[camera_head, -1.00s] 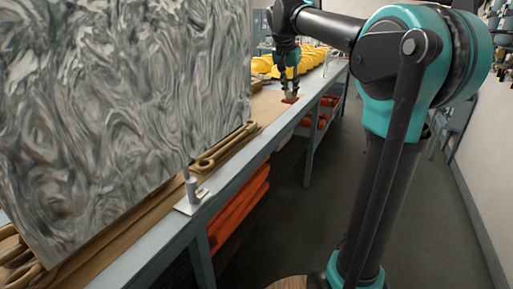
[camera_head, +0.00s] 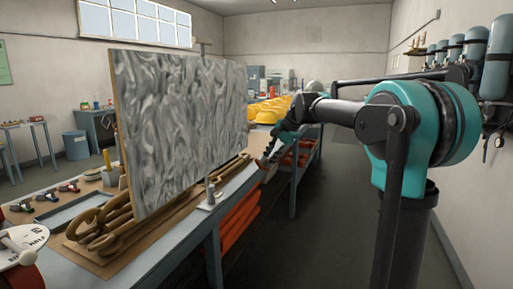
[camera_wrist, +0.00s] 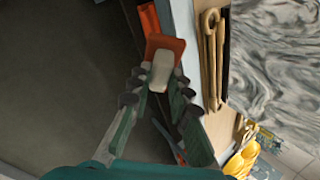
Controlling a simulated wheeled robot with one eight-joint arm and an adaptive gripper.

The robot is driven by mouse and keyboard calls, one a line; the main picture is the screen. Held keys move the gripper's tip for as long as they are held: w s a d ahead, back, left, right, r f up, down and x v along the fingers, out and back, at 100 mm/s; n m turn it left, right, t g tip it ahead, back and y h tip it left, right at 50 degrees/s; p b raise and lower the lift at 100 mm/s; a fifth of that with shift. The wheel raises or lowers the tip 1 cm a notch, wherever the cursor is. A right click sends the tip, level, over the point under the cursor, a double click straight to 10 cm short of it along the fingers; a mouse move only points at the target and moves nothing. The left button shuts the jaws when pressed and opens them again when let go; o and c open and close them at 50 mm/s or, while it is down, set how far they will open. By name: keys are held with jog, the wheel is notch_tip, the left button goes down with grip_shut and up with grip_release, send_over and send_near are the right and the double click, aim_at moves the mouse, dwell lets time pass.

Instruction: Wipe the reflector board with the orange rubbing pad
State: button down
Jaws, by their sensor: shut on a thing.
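The reflector board (camera_head: 180,120) is a large upright panel with a grey swirled face, standing on the bench. Its face also fills the upper right of the wrist view (camera_wrist: 280,50). My gripper (camera_wrist: 157,88) is shut on the pale handle of the orange rubbing pad (camera_wrist: 165,44). In the head view my gripper (camera_head: 268,158) is small, by the bench's aisle-side edge near the board's far end. The pad is apart from the board, and its rubbing face is hidden.
The bench (camera_head: 235,188) carries large wooden links (camera_head: 105,225) under the board and a small metal bracket (camera_head: 209,197) at its edge. Yellow helmets (camera_head: 270,108) stand farther along. Orange rolls (camera_head: 240,222) lie below. The aisle floor (camera_head: 320,220) is clear.

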jog(key=a+m+y, duration=0.1)
jog(key=w+a+m+t+y, duration=0.1)
jog(key=a+y, duration=0.1)
jog(key=shift+r, duration=0.15)
jog(key=w+a+r+m+t+y, duration=0.3)
jog(key=a+t, duration=0.1)
jog(key=a, duration=0.4)
jog(key=shift+w+r+y, duration=0.2)
jog(key=shift+w+y, duration=0.15)
jog(key=shift+y, duration=0.05)
jog(key=shift+w+a, duration=0.3)
jog(key=shift+a, duration=0.65)
dwell(0.6)
jog(key=shift+w, duration=0.1)
jog(key=w, duration=0.1)
jog(key=w+d, duration=0.1)
jog(key=w, duration=0.1)
jog(key=shift+w+d, duration=0.1)
jog(key=shift+w, duration=0.2)
jog(key=shift+s, duration=0.1)
